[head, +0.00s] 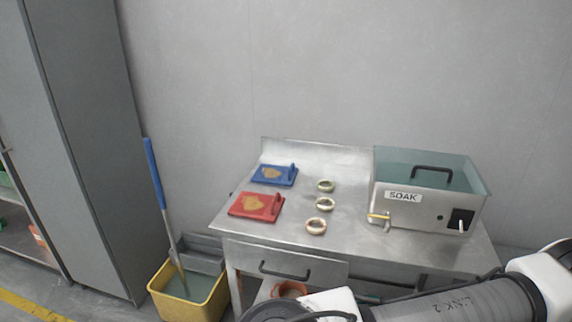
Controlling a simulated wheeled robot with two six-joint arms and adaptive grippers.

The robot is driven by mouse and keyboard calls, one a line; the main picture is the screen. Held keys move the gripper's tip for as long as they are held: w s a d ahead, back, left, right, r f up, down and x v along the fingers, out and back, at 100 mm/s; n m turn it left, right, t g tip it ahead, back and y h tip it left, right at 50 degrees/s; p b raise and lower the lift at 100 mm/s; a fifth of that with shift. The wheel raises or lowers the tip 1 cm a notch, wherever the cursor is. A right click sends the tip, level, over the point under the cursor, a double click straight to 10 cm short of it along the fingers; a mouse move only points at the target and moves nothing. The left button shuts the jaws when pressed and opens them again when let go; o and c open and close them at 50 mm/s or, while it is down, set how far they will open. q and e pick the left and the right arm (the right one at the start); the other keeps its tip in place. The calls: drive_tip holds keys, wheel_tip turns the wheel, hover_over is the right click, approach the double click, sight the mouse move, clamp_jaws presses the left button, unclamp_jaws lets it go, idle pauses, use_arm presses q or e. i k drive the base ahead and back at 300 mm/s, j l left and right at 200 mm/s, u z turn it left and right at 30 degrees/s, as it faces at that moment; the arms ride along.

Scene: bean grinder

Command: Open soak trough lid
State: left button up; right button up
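The soak trough (408,211) is a metal box labelled SOAK at the right end of the steel table. Its lid (398,160) looks like a translucent greenish panel lying across the top, with a dark bar handle (431,170) on it. The lid appears shut. A small brass tap and a dark switch panel are on the trough's front. One of my arms comes in from the lower right, below and in front of the table, well apart from the trough. No gripper fingertips can be made out.
On the steel table (345,238) lie a blue board (287,181), a red board (240,211) and three rings (325,204). A drawer (310,268) is under the tabletop. A yellow mop bucket (187,305) stands at the left, near a grey cabinet (85,130).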

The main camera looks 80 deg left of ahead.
sight(449, 178)
drive_tip(key=u, duration=2.45)
